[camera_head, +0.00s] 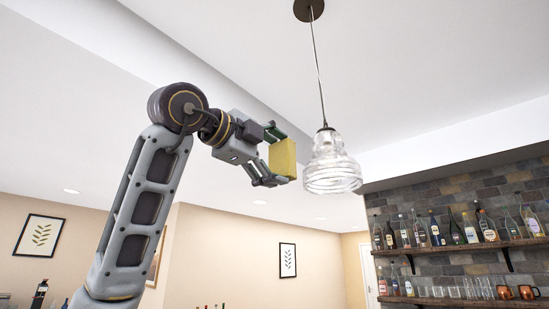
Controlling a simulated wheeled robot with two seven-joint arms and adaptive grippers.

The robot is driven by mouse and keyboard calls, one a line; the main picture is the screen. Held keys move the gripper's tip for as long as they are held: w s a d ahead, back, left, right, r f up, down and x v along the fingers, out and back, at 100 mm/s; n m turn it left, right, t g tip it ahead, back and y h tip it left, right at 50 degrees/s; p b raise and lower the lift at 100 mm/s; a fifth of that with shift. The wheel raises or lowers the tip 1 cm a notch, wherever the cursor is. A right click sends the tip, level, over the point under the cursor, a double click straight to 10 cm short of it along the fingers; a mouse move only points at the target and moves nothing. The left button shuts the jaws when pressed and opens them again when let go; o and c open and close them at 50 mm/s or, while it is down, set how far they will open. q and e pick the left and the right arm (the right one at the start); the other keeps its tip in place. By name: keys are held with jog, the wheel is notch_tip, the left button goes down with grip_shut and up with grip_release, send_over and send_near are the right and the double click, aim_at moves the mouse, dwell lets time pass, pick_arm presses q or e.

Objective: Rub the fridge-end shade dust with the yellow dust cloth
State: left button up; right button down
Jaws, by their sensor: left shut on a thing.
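The yellow dust cloth (282,159) is a folded yellow block in the head view. My left gripper (277,158) is shut on it, arm raised from the lower left. A clear ribbed glass lamp shade (331,168) hangs just right of the cloth. In the picture a small gap shows between the cloth and the shade; the depth between them is hard to tell. No dust can be made out on the shade at this size. No fridge shows, so I cannot tell which end this shade is at. My right gripper is not in view.
The shade hangs by a thin cord (317,70) from a round ceiling mount (309,10). A bottle shelf (460,246) on a brick wall stands at the right, with copper mugs (528,292) lower down. Framed pictures (39,236) hang at the left. Air around the shade is clear.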

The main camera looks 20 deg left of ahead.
pick_arm(q)
jog(key=shift+w, duration=0.1)
jog(key=shift+p+x, duration=1.2)
jog(key=shift+x, duration=1.5)
jog(key=shift+w, duration=0.2)
jog(key=shift+d, duration=0.1)
jog(key=shift+x, duration=0.9)
jog(key=shift+s+d, duration=0.1)
jog(key=shift+s+d, duration=0.15)
jog(key=shift+d, duration=0.3)
jog(key=shift+s+d, duration=0.2)
jog(key=shift+d, duration=0.25)
jog(key=shift+s+d+b, duration=0.15)
jog(key=shift+d+b, duration=0.15)
jog(key=shift+d, duration=0.2)
